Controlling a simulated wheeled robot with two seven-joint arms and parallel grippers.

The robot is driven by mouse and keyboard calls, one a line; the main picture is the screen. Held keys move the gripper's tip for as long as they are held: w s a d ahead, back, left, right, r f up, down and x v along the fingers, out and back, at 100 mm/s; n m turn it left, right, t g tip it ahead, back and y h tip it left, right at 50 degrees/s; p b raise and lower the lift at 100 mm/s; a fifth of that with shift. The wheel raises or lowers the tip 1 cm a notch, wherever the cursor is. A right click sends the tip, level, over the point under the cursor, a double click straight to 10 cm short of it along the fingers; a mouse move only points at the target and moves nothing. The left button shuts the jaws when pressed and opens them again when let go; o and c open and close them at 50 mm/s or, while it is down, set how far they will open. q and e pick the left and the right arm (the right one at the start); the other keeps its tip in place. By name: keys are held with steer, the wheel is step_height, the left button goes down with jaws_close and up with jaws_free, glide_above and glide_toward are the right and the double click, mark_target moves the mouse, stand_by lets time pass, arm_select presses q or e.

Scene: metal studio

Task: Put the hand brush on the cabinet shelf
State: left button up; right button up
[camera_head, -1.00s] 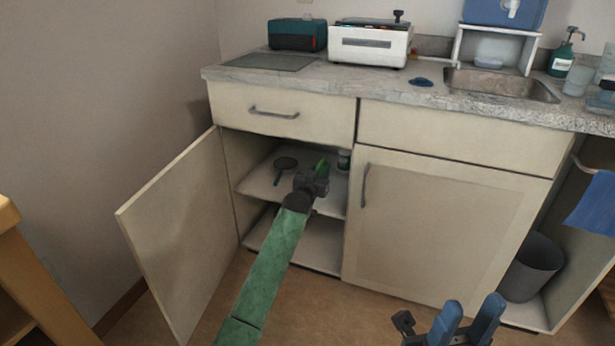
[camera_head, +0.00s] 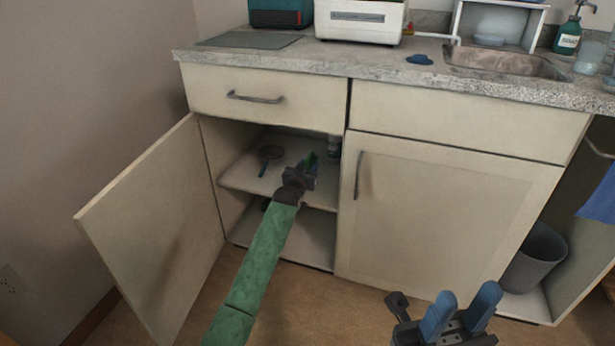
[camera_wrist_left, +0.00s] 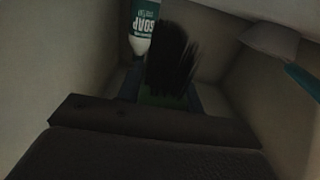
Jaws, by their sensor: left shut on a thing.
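The hand brush (camera_wrist_left: 172,65) has black bristles and a green handle; in the left wrist view it sticks out ahead of my left gripper (camera_wrist_left: 165,100). That gripper is shut on the brush, inside the open left cabinet at the upper shelf (camera_head: 238,179). I cannot tell whether the brush touches the shelf. My right gripper (camera_head: 462,298) is open and empty, in front of the closed right door.
A soap bottle (camera_wrist_left: 143,28) stands close beside the bristles. The open door (camera_head: 150,230) flanks my left arm. The closed door (camera_head: 440,220) is to the right.

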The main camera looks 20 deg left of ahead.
arm_select(q)
step_height(320, 180, down, 3)
steer(key=shift+f+b, duration=0.1)
steer(key=shift+b, duration=0.3)
steer(key=shift+f, duration=0.15)
steer(key=o, duration=1.1)
